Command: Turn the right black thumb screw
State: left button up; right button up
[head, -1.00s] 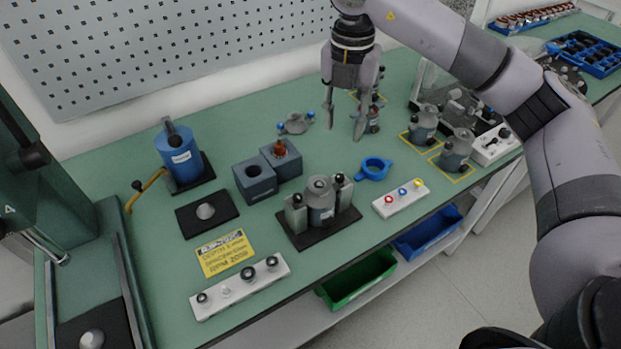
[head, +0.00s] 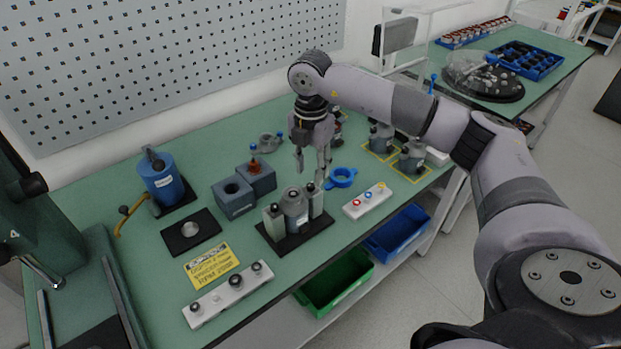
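A clamping fixture with a dark base plate (head: 287,243) stands near the front of the green table. A grey cylindrical stator (head: 294,212) stands upright in it between two pale clamp blocks. The right black thumb screw (head: 311,187) tops the right block, and the left black thumb screw (head: 274,208) tops the left block. My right gripper (head: 311,172) points down just above and behind the right thumb screw. Its fingers are apart with nothing between them. I cannot tell whether a fingertip touches the screw. My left gripper is not in view.
A blue ring (head: 342,177) and a white strip with coloured rings (head: 366,201) lie right of the fixture. Grey blocks (head: 233,197) stand to its left. A yellow sign (head: 211,265) and a white strip with black knobs (head: 229,294) lie in front.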

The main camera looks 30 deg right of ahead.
aim_at(311, 185)
notch_tip(311, 185, down, 4)
jog(key=shift+r, duration=0.1)
jog(key=shift+f, duration=0.45)
jog(key=shift+c, duration=1.9)
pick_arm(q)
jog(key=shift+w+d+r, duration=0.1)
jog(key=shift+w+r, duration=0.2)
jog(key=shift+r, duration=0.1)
pick_arm(e)
grip_shut()
